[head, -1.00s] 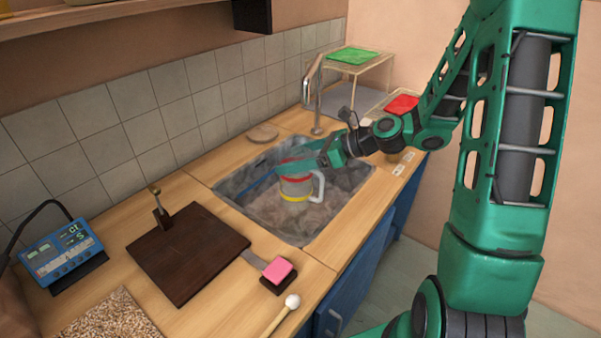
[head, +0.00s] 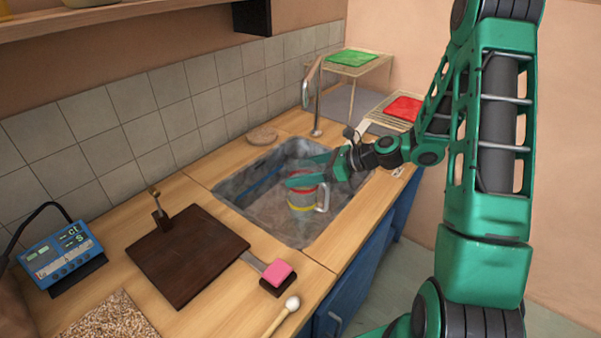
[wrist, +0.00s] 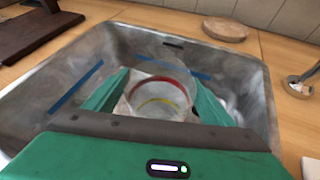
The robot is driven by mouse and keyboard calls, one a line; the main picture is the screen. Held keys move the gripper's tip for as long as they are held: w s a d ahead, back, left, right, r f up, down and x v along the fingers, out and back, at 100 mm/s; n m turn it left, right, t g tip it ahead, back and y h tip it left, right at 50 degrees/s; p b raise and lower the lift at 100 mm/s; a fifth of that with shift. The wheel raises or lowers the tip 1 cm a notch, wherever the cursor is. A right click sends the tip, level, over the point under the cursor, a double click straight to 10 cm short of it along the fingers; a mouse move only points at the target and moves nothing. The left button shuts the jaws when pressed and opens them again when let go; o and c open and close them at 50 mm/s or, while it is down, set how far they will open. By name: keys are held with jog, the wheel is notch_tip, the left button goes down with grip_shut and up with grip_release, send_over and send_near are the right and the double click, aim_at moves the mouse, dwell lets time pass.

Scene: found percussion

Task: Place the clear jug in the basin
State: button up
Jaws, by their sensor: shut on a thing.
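The clear jug (head: 302,197) has a red band near its top, a yellow band lower down and a pale handle on its right. It is upright, inside the grey basin (head: 237,187) set in the counter. My gripper (head: 305,172) reaches in from the right and is shut on the jug near its rim. In the wrist view the jug (wrist: 160,97) sits between my two green fingers, its red and yellow rings visible. Blue lines mark the walls of the basin (wrist: 250,75). Whether the jug's base touches the basin floor cannot be told.
A curved tap (head: 306,95) stands behind the basin. A round wooden disc (head: 262,135) lies at its back edge. A dark board (head: 187,253), a pink sponge block (head: 277,272) and a white-tipped mallet (head: 291,303) lie on the counter in front. A rack with a red pad (head: 403,108) stands right.

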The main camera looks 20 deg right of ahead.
jog(key=shift+f, duration=0.1)
jog(key=o, duration=1.5)
jog(key=v, duration=1.2)
